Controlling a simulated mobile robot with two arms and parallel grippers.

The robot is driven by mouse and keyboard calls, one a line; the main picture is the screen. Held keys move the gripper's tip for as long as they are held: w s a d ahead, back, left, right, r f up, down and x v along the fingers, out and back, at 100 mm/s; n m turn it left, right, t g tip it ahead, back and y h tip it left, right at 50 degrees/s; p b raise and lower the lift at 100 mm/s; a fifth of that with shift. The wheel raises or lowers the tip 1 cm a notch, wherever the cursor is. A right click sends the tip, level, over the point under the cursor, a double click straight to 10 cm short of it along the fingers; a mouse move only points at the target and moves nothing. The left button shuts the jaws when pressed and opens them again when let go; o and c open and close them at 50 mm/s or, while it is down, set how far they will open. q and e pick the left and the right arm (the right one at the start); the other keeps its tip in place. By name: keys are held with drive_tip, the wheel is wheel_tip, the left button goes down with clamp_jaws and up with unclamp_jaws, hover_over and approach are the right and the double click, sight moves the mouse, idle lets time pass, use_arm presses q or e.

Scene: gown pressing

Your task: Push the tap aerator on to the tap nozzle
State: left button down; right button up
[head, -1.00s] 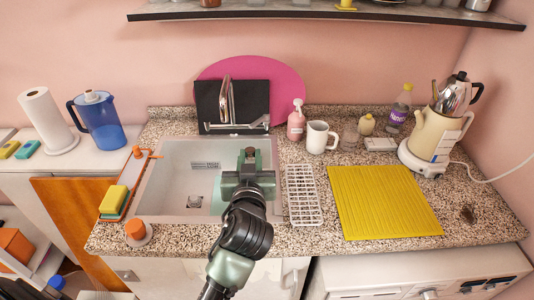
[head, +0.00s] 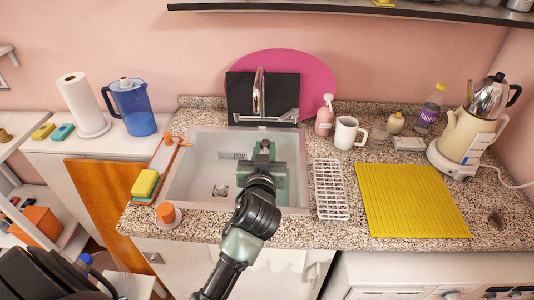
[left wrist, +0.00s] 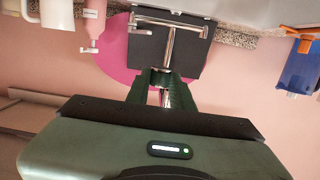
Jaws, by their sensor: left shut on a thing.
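The tap (head: 259,92) is silver and stands behind the sink, in front of a black panel. Its spout and crossbar also show in the left wrist view (left wrist: 170,45). My left gripper (head: 265,150) is over the sink, in front of and below the tap. In the left wrist view its green fingers (left wrist: 165,85) are shut, with a small silver piece between them, probably the tap aerator (left wrist: 165,98). The fingers hide most of it. The wrist view shows the fingers overlapping the tap's line; I cannot tell whether the piece touches the nozzle. My right gripper is not in view.
The white sink (head: 190,180) lies below my arm. A soap bottle (head: 324,120) and a mug (head: 347,133) stand right of the tap. A white rack (head: 330,190) and a yellow mat (head: 410,200) lie on the counter. A sponge (head: 145,183) is at the left.

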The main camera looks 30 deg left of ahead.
use_arm(q)
drive_tip(key=shift+w+a+f, duration=0.15)
drive_tip(key=shift+w+a, duration=0.85)
drive_tip(key=shift+w, duration=0.05)
drive_tip(key=w+a+r+p, duration=0.2)
drive_tip(key=w+a, duration=0.2)
drive_tip(key=w, duration=0.1)
drive_tip(key=shift+a, duration=0.25)
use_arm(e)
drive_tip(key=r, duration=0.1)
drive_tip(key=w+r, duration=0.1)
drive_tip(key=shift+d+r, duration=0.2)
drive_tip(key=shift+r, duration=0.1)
use_arm(q)
drive_tip(key=shift+r+p, duration=0.3)
drive_tip(key=shift+p, duration=0.2)
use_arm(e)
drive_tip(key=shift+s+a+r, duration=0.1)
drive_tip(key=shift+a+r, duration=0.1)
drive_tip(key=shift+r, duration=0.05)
use_arm(q)
drive_tip(key=shift+w+r+p, duration=0.1)
drive_tip(key=shift+r+p, duration=0.25)
drive_tip(key=shift+p, duration=0.05)
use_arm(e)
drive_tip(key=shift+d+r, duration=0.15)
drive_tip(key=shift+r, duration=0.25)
